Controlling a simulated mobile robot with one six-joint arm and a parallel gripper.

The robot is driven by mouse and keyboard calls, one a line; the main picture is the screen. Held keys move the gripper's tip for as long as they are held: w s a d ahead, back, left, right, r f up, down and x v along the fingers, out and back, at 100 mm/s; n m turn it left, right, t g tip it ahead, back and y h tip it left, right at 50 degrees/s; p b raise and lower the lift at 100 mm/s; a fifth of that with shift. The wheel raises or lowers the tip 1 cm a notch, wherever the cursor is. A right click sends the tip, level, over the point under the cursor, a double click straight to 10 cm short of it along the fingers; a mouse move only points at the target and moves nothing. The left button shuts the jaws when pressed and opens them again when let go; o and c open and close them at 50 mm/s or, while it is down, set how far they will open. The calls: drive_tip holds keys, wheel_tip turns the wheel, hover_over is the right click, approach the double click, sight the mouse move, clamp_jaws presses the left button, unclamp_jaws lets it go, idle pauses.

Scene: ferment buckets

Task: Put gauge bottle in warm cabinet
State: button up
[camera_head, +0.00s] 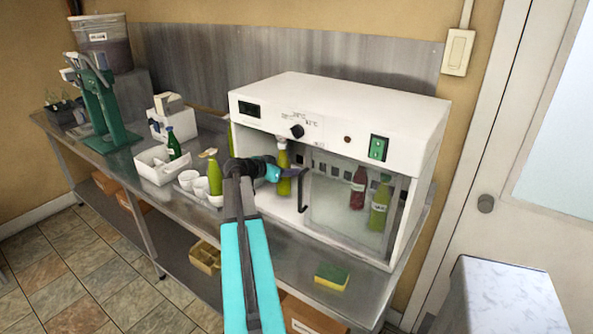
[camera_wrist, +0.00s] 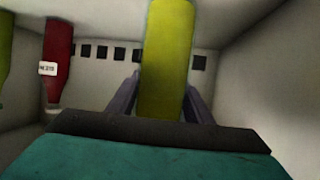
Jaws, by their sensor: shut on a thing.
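A yellow-green bottle (camera_head: 283,158), which I take to be the gauge bottle, is upright in the left, open half of the white warm cabinet (camera_head: 340,100). My gripper (camera_head: 287,174) reaches in from the front left and is shut on this bottle. In the wrist view the held bottle (camera_wrist: 167,60) stands between the two purple fingers of my gripper (camera_wrist: 160,103). I cannot tell whether its base touches the cabinet floor. A see-through front panel (camera_head: 335,215) with a black handle (camera_head: 303,190) covers the right half.
Behind the panel stand a red bottle (camera_head: 357,187) and another yellow-green bottle (camera_head: 379,205); the red one (camera_wrist: 58,45) appears upside down in the wrist view. Outside, left of the cabinet, are a green bottle (camera_head: 215,178), white cups (camera_head: 188,179) and a white tray (camera_head: 160,165). A sponge (camera_head: 331,278) lies in front.

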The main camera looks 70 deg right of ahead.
sight(283, 161)
drive_tip(key=shift+p+x, duration=1.2)
drive_tip(key=shift+x, duration=0.85)
drive_tip(key=o, duration=1.6)
drive_tip(key=shift+o, duration=0.2)
drive_tip(key=b+v, duration=0.3)
drive_tip(key=v, duration=0.9)
drive_tip(key=shift+b, duration=0.35)
